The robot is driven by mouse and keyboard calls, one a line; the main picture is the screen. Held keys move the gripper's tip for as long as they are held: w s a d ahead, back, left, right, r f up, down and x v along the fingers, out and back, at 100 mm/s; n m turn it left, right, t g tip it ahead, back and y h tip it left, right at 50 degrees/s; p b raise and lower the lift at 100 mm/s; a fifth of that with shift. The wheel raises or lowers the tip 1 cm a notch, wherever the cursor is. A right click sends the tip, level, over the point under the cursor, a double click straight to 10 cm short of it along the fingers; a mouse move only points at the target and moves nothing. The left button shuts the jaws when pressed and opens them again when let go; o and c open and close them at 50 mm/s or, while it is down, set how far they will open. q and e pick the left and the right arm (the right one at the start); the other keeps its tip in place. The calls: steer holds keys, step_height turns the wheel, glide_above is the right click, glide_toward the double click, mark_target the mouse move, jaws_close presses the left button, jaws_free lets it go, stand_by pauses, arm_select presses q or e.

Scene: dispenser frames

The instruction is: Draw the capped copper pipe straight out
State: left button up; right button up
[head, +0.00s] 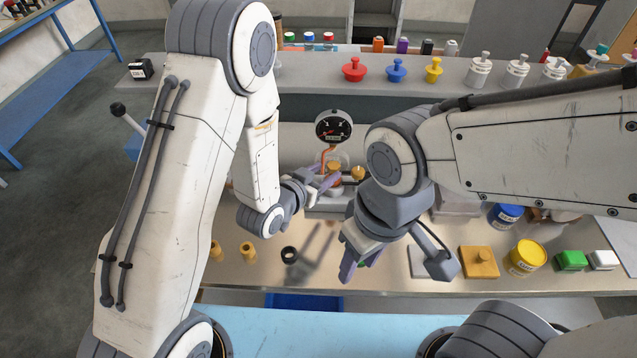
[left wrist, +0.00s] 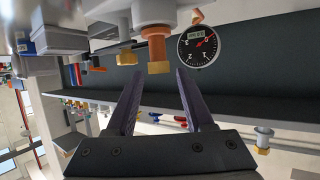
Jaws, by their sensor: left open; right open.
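The capped copper pipe (left wrist: 157,46) shows in the left wrist view as a short copper tube with a brass cap (left wrist: 157,68) at its near end. It comes out of a pale fitting (left wrist: 154,12). My left gripper (left wrist: 160,74) is open, with its two dark fingers pointing toward the pipe and the cap in line with the gap. I cannot tell whether the fingertips reach around the cap. In the head view, my left gripper (head: 334,179) is beside the small fixture below the gauge, partly covering the copper parts. My right gripper (head: 354,268) is open and empty, lower, over the bench.
A round black gauge (head: 333,127) stands just behind my left gripper. Knobs, a yellow can (head: 524,258) and a green block (head: 571,260) stand on the bench (head: 390,278) at right. A back shelf holds several coloured knobs.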

mark_target(338, 164)
arm_select(q)
steer(key=shift+w+d+f+b, duration=0.25)
steer(key=shift+w+f+b, duration=0.1)
steer(key=shift+b, duration=0.6)
steer(key=p+x, duration=0.1)
steer(key=x, duration=0.3)
steer(key=p+x, duration=0.1)
steer(key=x, duration=0.1)
steer(key=shift+w+d+r+p, duration=0.1)
steer(key=shift+d+r+p, duration=0.05)
steer(key=shift+r+p, duration=0.2)
steer(key=shift+x, duration=0.75)
steer(key=shift+f, duration=0.1)
jaws_close()
step_height(338, 164, up, 7)
steer(key=p, duration=0.4)
steer(key=shift+f, duration=0.15)
arm_select(e)
steer(key=shift+r, duration=2.15)
